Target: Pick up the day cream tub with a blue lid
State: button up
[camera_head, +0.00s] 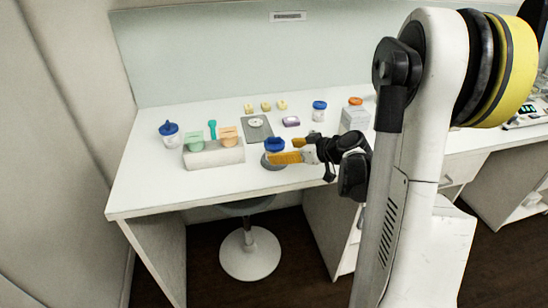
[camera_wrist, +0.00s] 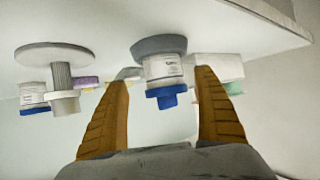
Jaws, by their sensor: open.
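A white tub with a blue lid (camera_head: 275,144) stands on a round grey base near the front edge of the white table. In the wrist view, the picture is upside down and the labelled white tub (camera_wrist: 163,67) shows between the two fingers, its blue lid (camera_wrist: 167,99) pointing down. The label is too small to read. My gripper (camera_head: 285,155) has orange fingers and is open beside this tub. In the wrist view my gripper (camera_wrist: 165,90) spans the tub with a gap on either side.
Another blue-lidded tub (camera_head: 319,110) stands further back, and a blue-topped jar (camera_head: 168,132) stands at the left. A pale block (camera_head: 214,157) holds a green and an orange cup. A grey plate (camera_head: 257,130) lies behind the near tub. A white box (camera_head: 355,119) stands to the right.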

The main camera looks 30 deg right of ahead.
aim_at(278, 139)
jog(key=b+x, duration=0.1)
jog(key=x, duration=0.1)
jog(key=b+x, duration=0.1)
jog(key=x, duration=0.1)
jog(key=shift+s+a+f, duration=0.1)
jog(key=shift+a+f, duration=0.1)
jog(key=shift+a, duration=0.05)
jog(key=shift+w, duration=0.25)
jog(key=c, duration=1.5)
jog(key=shift+r, duration=0.1)
jog(key=shift+r+p, duration=0.35)
jog(key=shift+r, duration=0.1)
jog(key=r, duration=0.1)
jog(key=r+p, duration=0.2)
jog(key=r, duration=0.1)
jog(key=shift+s+d, duration=0.25)
jog(key=shift+s, duration=0.05)
jog(key=s+d+r+p, duration=0.1)
jog(key=s+d+r, duration=0.1)
jog(key=s+d+r+p, duration=0.1)
jog(key=s+d+r, duration=0.1)
jog(key=s+d, duration=0.1)
jog(key=s+d+r+p, duration=0.2)
jog(key=s, duration=0.1)
jog(key=shift+d, duration=0.2)
